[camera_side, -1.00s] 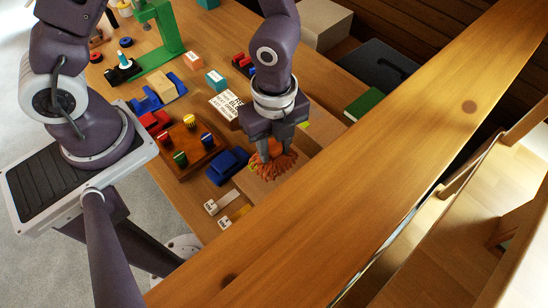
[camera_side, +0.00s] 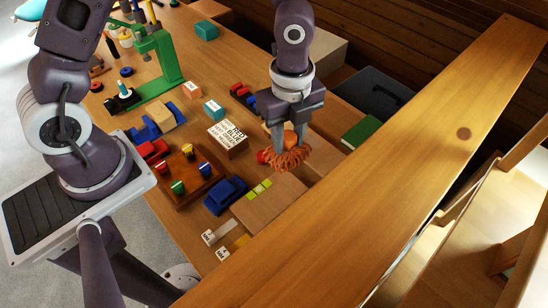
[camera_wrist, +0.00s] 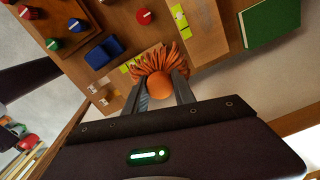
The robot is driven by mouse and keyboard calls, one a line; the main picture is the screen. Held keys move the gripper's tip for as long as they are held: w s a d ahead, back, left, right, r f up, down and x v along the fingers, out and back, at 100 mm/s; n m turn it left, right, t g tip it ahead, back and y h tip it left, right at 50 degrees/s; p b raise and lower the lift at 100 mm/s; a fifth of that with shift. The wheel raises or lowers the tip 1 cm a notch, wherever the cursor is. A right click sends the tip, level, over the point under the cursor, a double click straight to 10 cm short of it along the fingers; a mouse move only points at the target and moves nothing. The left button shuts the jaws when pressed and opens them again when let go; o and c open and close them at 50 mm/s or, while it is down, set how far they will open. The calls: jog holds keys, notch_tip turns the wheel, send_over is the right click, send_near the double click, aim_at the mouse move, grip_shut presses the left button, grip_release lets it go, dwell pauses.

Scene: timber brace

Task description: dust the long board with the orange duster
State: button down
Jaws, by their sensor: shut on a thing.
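My gripper (camera_side: 291,140) is shut on the orange duster (camera_side: 291,158), whose shaggy orange fringe hangs below the fingers in the side view. In the wrist view the duster's round orange knob (camera_wrist: 160,88) sits between the two fingers, with the fringe fanned out beyond it. The long board (camera_side: 395,170) is a wooden beam running diagonally from bottom left to top right of the side view. The duster appears to the left of the board, above the table; I cannot tell its exact height. The duster looks apart from the board.
A wooden tray with coloured knobs (camera_side: 184,178), a blue block (camera_side: 226,195) and a lettered box (camera_side: 228,138) stand on the table to the left. A green book (camera_side: 361,132) lies behind the duster. A green stand (camera_side: 160,60) is at the back left.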

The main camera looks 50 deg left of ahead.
jog(key=w+a+f, duration=0.1)
jog(key=w+a, duration=1.2)
jog(key=shift+s+d+f, duration=0.15)
jog(key=shift+f, duration=1.4)
jog(key=shift+s+d+f, duration=0.15)
jog(key=shift+f, duration=1.35)
jog(key=shift+d+f, duration=0.6)
jog(key=shift+f, duration=0.35)
jog(key=shift+d, duration=5.25)
jog(key=shift+a, duration=5.85)
notch_tip(320, 180, up, 8)
jog(key=shift+r, duration=0.15)
